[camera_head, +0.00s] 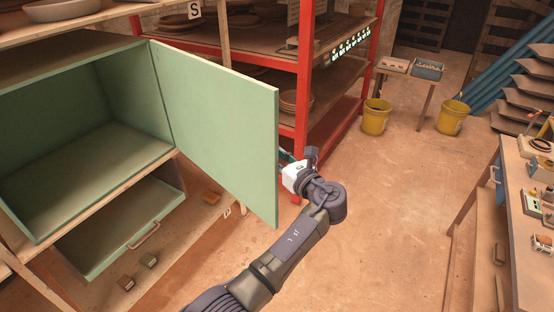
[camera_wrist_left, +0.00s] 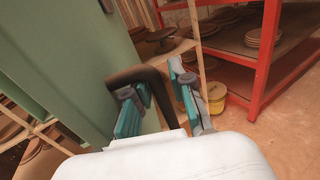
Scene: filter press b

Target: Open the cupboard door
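The pale green cupboard (camera_head: 54,78) stands at the left in the head view, its inside showing empty. Its door (camera_head: 215,125) is swung wide open, out to the right. My left gripper (camera_head: 287,160) is at the door's outer edge, partly hidden behind the door. In the left wrist view the dark door handle (camera_wrist_left: 140,75) runs between the teal fingers of my left gripper (camera_wrist_left: 160,98). The fingers stand apart around the handle, with a gap beside it; contact is unclear. My right gripper is not in view.
Below the cupboard a green drawer (camera_head: 118,228) is pulled out, with small blocks (camera_head: 148,260) near it. A red shelf rack (camera_head: 303,90) stands close behind the door. A workbench (camera_head: 520,200) is at the right. The floor between is clear; yellow buckets (camera_head: 376,117) stand farther back.

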